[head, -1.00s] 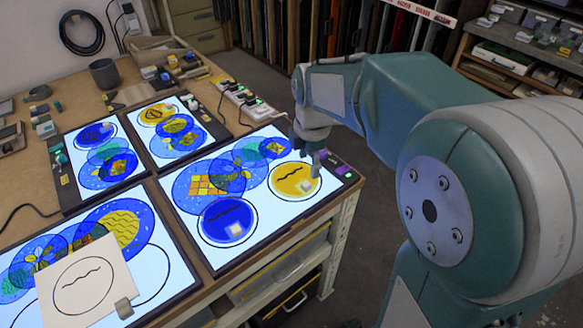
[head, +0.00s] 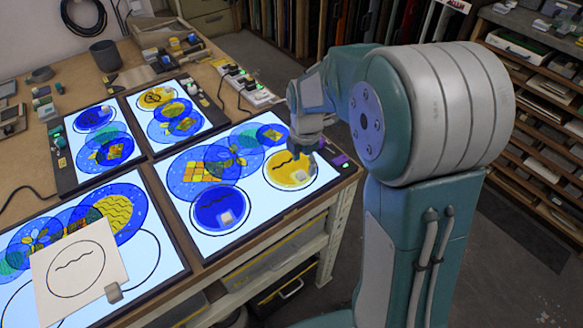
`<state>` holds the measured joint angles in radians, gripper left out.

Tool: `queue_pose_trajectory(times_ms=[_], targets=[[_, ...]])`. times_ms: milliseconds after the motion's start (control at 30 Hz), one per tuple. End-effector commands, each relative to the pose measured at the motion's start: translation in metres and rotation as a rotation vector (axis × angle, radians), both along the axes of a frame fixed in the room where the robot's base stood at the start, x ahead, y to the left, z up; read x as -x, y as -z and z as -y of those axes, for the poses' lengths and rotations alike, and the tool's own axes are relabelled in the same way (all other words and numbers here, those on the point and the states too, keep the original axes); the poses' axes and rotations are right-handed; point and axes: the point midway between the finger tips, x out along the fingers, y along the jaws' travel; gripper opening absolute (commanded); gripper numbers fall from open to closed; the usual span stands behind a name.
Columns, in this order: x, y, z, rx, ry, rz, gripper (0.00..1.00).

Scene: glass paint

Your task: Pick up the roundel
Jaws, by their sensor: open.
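Several glass roundels lie on lit light panels on the bench. On the right panel (head: 258,205) are a yellow roundel (head: 280,168) with a wavy line and a small pale block (head: 301,176), and a blue roundel (head: 212,208) with a similar block (head: 226,217). Patterned blue discs overlap on the same panel. Another yellow roundel (head: 152,97) and blue roundel (head: 91,119) lie on the rear panels. My gripper (head: 302,158) is open, pointing down above or beside the right edge of the near yellow roundel. Whether it touches the block is unclear.
A white card (head: 80,270) with a drawn circle lies over the front left panel, a small block (head: 113,292) at its corner. A dark cup (head: 105,54) and small tools stand at the back. Shelves (head: 540,120) stand at the right.

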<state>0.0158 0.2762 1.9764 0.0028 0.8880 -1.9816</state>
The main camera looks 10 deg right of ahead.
Motion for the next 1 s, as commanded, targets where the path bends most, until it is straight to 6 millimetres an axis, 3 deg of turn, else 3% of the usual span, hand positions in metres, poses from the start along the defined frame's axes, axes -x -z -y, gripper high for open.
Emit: queue_pose_trajectory(times_ms=[233, 533, 700, 1000], targets=[[-0.001, 0.037, -0.004, 0.002, 0.000, -0.005, 0.71], [-0.002, 0.042, -0.004, 0.002, 0.000, 0.000, 0.71], [-0.002, 0.042, -0.003, 0.001, 0.000, -0.001, 0.00], [-0.001, 0.043, -0.004, 0.002, 0.000, -0.005, 0.00]])
